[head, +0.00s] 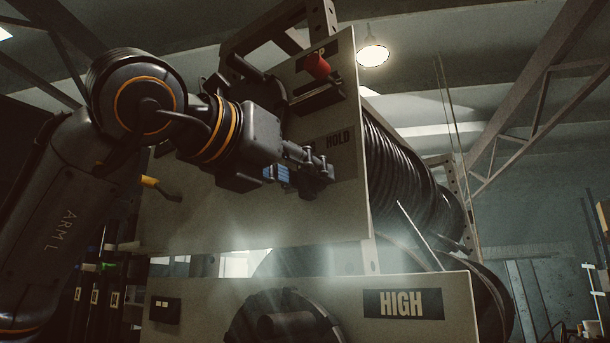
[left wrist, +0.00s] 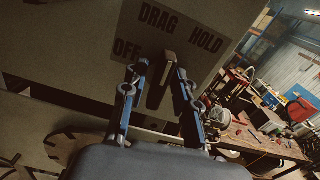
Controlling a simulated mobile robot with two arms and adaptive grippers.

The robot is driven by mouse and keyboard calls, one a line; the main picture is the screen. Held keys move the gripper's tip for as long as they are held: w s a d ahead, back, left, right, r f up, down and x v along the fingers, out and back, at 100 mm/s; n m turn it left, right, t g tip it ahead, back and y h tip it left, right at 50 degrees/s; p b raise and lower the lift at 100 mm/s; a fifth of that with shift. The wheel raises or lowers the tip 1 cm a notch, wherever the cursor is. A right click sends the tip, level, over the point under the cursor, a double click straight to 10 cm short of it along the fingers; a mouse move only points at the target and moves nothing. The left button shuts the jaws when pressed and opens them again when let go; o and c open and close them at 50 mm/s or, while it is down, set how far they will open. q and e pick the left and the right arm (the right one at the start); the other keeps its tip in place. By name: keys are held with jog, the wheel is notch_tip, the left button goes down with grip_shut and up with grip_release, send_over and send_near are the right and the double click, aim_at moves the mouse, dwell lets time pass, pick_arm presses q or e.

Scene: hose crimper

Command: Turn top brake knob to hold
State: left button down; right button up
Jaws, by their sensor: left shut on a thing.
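The top brake knob (left wrist: 163,78) is a dark bar with a pale tip on the upper panel. My left gripper (left wrist: 160,70) has one finger on each side of the knob and is shut on it. In the left wrist view, the pale tip points up, between the DRAG label (left wrist: 163,17) and the HOLD label (left wrist: 206,39); the OFF label (left wrist: 127,49) is to the left. In the head view my left gripper (head: 308,172) is at the panel just below its HOLD label (head: 338,139), and the fingers and wrist largely hide the knob. My right gripper is not in view.
A red knob (head: 317,66) sits higher on the upper panel (head: 240,225). A lower panel (head: 453,290) has a HIGH label (head: 403,303). Black hose reels (head: 405,170) stand behind the panels. A cluttered workbench (left wrist: 265,145) is at the right in the left wrist view.

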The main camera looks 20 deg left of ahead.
pick_arm(q)
jog(key=m, duration=0.3)
jog(key=shift+r+m, duration=0.1)
jog(key=shift+m, duration=2)
jog(key=shift+p, duration=0.3)
jog(key=c, duration=1.3)
grip_release()
jog(key=shift+c, duration=0.2)
jog(key=shift+s, duration=0.15)
jog(key=shift+s, duration=0.1)
jog(key=v, duration=1.1)
jog(key=shift+s+a, duration=0.15)
jog(key=shift+s, duration=0.25)
